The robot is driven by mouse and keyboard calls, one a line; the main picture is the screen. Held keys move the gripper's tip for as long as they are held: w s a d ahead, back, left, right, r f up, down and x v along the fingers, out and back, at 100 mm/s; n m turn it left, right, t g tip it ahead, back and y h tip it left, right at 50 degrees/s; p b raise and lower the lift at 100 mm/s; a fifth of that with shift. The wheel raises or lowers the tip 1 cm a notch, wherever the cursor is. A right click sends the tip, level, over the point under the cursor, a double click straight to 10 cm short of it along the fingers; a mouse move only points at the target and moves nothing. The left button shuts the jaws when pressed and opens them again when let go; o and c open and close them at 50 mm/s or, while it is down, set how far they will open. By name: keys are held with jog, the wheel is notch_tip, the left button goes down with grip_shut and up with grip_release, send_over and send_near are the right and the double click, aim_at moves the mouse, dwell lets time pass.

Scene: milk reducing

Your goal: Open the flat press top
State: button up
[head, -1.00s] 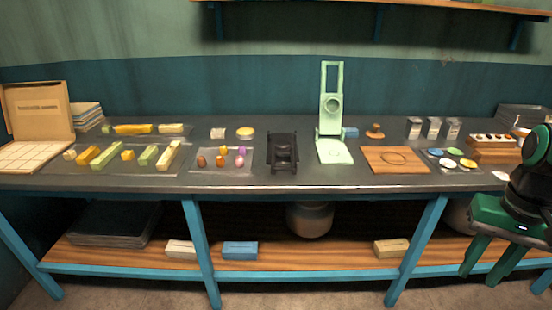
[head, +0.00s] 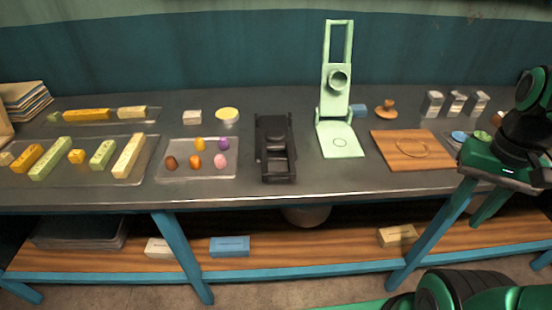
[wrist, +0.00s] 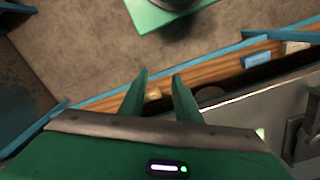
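A black press-like device (head: 275,150) stands on the table near the middle, its upper part lying low and flat over its base. To its right is a pale green press (head: 340,138); its flat base lies on the table and its hinged, framed arm stands upright, with a round piece facing forward. Which of the two is the flat press is not marked. My gripper (head: 472,212) hangs at the table's front edge on the right, apart from both devices. In the wrist view my gripper (wrist: 160,76) has its two green fingers spread, with nothing between them.
A wooden board (head: 412,163) with a ring lies between the green press and my arm. A tray of coloured ovals (head: 197,174) and a tray of bars (head: 120,178) lie left. Small grey boxes (head: 455,104) stand at the back right. The lower shelf (head: 300,262) holds boxes.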

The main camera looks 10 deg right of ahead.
jog(key=shift+d, duration=0.1)
jog(key=w+a+r+n, duration=0.3)
jog(key=w+a+n, duration=0.1)
jog(key=w+n, duration=0.2)
jog(key=n+t, duration=0.2)
jog(key=n, duration=1.6)
send_near(279, 173)
jog(key=f, duration=0.5)
jog(key=w+f, duration=0.1)
jog(key=f, duration=0.1)
jog(key=shift+w+f, duration=0.1)
jog(key=shift+f, duration=0.25)
